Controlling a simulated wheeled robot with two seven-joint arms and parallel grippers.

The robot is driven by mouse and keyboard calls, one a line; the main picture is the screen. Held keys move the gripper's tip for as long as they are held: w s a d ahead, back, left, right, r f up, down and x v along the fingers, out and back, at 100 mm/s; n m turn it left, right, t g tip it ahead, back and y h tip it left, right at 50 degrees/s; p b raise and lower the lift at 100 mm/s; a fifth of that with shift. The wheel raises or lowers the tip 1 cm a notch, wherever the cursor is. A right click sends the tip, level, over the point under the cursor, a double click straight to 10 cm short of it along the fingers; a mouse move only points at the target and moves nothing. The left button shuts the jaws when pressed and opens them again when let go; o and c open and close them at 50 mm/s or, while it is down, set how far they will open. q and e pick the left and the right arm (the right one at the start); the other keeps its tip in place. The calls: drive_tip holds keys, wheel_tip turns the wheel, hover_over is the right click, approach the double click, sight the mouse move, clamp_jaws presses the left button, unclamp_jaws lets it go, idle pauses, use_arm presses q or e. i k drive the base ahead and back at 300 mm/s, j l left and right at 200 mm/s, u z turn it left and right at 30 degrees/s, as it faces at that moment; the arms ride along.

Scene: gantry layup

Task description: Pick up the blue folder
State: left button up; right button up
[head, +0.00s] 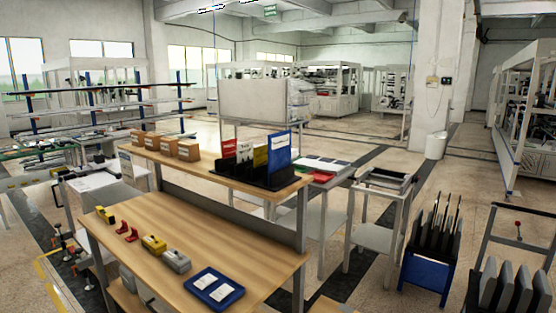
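The blue folder (279,153) stands upright at the right end of a black rack (262,177) on the raised shelf of the wooden workbench. A yellow folder (260,156), a white folder (244,152) and a red folder (229,147) stand to its left in the same rack. The blue folder's lower edge is hidden by the rack. I make out neither of my grippers in the head view.
Small cardboard boxes (188,150) stand on the shelf's left part. The lower benchtop (190,225) holds yellow, red and grey items and a blue tray (213,290). Carts (378,190) stand to the right. Floor shows between the carts.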

sight(279, 144)
drive_tip(key=i+j+z, duration=0.1)
drive_tip(key=j, duration=0.25)
drive_tip(key=i+j+z, duration=0.1)
drive_tip(key=i+j, duration=0.15)
drive_tip(key=j, duration=0.15)
drive_tip(key=i+j+z, duration=0.1)
drive_tip(key=j, duration=0.25)
drive_tip(key=i+j+z, duration=0.1)
drive_tip(key=i+j, duration=0.15)
drive_tip(key=j, duration=0.15)
